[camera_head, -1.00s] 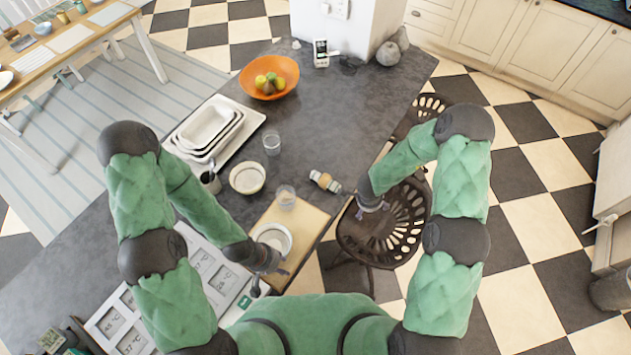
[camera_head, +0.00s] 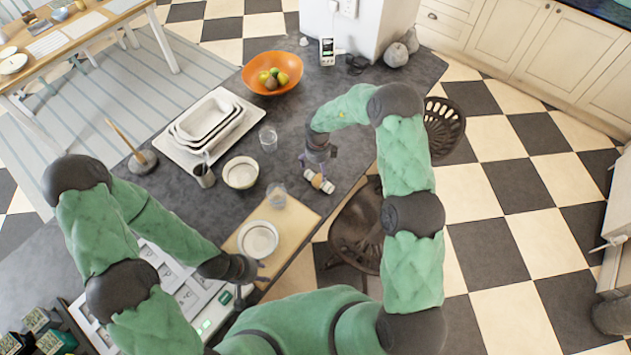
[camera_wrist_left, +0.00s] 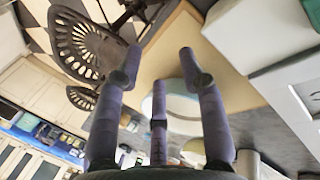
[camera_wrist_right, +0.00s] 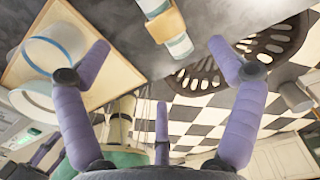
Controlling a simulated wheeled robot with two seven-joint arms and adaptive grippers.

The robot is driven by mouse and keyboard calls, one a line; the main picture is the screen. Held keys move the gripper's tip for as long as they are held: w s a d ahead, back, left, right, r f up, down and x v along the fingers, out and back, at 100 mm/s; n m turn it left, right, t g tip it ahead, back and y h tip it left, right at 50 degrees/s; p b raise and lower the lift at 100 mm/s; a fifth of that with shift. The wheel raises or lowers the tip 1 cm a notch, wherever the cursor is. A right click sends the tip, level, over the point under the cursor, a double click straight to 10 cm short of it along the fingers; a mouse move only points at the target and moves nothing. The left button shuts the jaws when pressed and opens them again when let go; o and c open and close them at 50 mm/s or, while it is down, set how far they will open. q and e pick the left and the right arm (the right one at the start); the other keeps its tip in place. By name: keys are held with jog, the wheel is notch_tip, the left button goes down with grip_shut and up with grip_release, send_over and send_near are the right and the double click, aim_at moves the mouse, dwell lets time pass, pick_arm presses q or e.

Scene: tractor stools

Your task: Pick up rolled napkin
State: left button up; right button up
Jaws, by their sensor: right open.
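The rolled napkin (camera_head: 319,181), pale with a tan band around its middle, lies on the dark counter near its right edge. It also shows at the top of the right wrist view (camera_wrist_right: 166,22), beyond my fingertips. My right gripper (camera_head: 317,164) is open and empty, just behind the napkin in the head view; I cannot tell whether it touches. Its spread fingers show in the right wrist view (camera_wrist_right: 158,50). My left gripper (camera_head: 254,274) is open and empty beside the front of the wooden board (camera_head: 300,215); its fingers are apart in the left wrist view (camera_wrist_left: 160,60).
On the board stand a white bowl (camera_head: 258,239) and a glass (camera_head: 277,195). Another glass (camera_head: 268,139), a bowl (camera_head: 240,172) and stacked white trays (camera_head: 207,120) stand left of the napkin. Dark metal stools (camera_head: 352,238) are by the counter's right edge.

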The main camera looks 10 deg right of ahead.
pick_arm(q)
jog(key=shift+w+r, duration=0.1)
jog(key=shift+r, duration=0.1)
pick_arm(e)
send_over(319, 181)
jog(key=f, duration=0.4)
jog(key=shift+w+a+f, duration=0.15)
jog(key=shift+w+f, duration=0.05)
jog(key=shift+f, duration=0.1)
jog(key=shift+s+f+p, duration=0.15)
jog(key=shift+f+p, duration=0.3)
jog(key=shift+f, duration=0.95)
jog(key=shift+s+f+p, duration=0.1)
jog(key=shift+f+p, duration=0.3)
jog(key=shift+f, duration=0.95)
pick_arm(q)
jog(key=shift+r, duration=0.65)
pick_arm(e)
jog(key=c, duration=1.3)
